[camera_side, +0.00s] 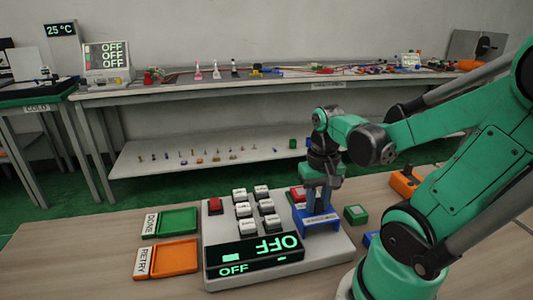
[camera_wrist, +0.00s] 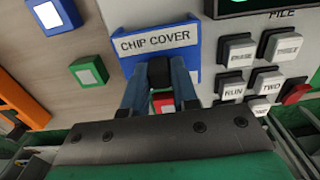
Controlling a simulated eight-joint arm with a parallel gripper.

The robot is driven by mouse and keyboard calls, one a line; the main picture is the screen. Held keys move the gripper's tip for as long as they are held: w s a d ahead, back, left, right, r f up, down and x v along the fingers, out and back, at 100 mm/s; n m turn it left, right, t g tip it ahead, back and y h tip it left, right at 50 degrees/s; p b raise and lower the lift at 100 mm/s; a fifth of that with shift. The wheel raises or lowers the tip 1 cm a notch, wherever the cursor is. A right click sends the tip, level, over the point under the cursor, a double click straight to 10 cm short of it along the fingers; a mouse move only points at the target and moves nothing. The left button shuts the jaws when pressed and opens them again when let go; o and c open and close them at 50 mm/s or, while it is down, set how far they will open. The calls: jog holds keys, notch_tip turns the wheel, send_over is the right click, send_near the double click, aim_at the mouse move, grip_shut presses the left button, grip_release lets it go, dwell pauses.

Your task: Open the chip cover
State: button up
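The blue chip cover (camera_wrist: 194,45) carries a white "CHIP COVER" label in the wrist view. It also shows in the side view (camera_side: 319,222), on the right part of the grey panel. My gripper (camera_side: 318,203) points down at the cover from above. In the wrist view, my gripper's two fingers (camera_wrist: 160,72) stand apart at the near edge of the label, with a dark block between them. I cannot tell whether they press on it. A red piece with a white face (camera_wrist: 163,104) shows between the fingers, nearer the camera. My gripper hides part of the cover.
The grey panel (camera_side: 340,252) holds several white keys, a red button (camera_side: 215,206) and a display reading OFF (camera_side: 255,254). A green tray (camera_side: 177,221) and an orange tray (camera_side: 174,256) lie to its left. A green block (camera_side: 355,214) sits close on the right.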

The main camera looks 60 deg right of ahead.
aim_at(317, 199)
jog(key=o, duration=0.4)
jog(key=shift+o, duration=0.2)
jog(key=shift+r, duration=2.75)
jog(key=shift+w+a, duration=0.1)
jog(key=w+a+n+t, duration=0.7)
jog(key=w+a+n, duration=0.2)
jog(key=a, duration=0.2)
jog(key=shift+w+r, duration=0.3)
jog(key=shift+r, duration=0.1)
